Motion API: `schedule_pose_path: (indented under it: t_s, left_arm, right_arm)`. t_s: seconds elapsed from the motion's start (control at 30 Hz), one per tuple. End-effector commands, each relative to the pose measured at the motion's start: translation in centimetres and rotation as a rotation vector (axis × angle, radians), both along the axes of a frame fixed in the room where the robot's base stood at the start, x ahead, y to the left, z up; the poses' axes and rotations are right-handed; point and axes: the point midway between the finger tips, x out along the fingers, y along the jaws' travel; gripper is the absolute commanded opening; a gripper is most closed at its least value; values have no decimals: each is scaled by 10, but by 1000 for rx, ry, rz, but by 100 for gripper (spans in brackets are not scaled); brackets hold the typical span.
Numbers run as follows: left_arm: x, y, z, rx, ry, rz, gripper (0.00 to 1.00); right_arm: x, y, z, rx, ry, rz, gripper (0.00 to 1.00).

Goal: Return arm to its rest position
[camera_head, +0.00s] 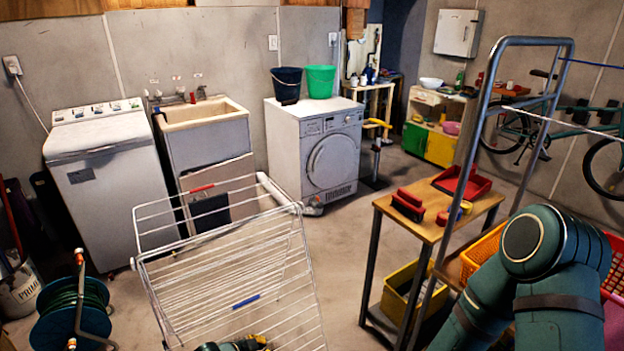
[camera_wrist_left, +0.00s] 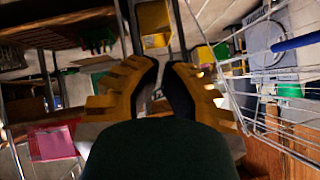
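My left gripper (camera_wrist_left: 163,68) points forward in the left wrist view, with yellow ridged fingers and dark inner pads. A gap shows between the fingers and nothing is held in it. In the head view only a teal and yellow piece of my left arm shows at the bottom edge, in front of the drying rack (camera_head: 225,262). My right arm, teal, is folded at the lower right of the head view; its gripper is out of the picture.
A wooden-topped cart (camera_head: 425,228) with red trays and a yellow bin (camera_head: 413,290) stands just left of my right arm. An orange basket (camera_head: 482,255) is beside that arm. A hose reel (camera_head: 75,312) is at lower left. Floor is clear between rack and cart.

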Motion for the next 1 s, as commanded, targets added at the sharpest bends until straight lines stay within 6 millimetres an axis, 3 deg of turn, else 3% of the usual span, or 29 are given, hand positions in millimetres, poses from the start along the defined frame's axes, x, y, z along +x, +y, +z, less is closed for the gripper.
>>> schedule_pose_path:
  t_s: [0.03, 0.1, 0.2, 0.4, 0.53, 0.67, 1.0]
  left_arm:
    - [-12, -28, 11, -47, 48, -43, 0]
    - [-34, -61, 22, -118, 141, -78, 0]
    - [-68, -96, 36, -200, 289, -97, 0]
    - [-133, -134, 59, -283, 597, -27, 0]
    - [-167, -139, 72, -293, 777, 98, 0]
    - [-193, -131, 83, -277, 916, 281, 0]
    - [-232, -78, 111, -229, 1040, 867, 0]
  right_arm:
    - [0, 0, 0, 0, 0, 0, 39]
    - [0, 0, 0, 0, 0, 0, 39]
    - [0, 0, 0, 0, 0, 0, 39]
    - [0, 0, 0, 0, 0, 0, 39]
    - [0, 0, 0, 0, 0, 0, 39]
    - [0, 0, 0, 0, 0, 0, 39]
    - [0, 0, 0, 0, 0, 0, 39]
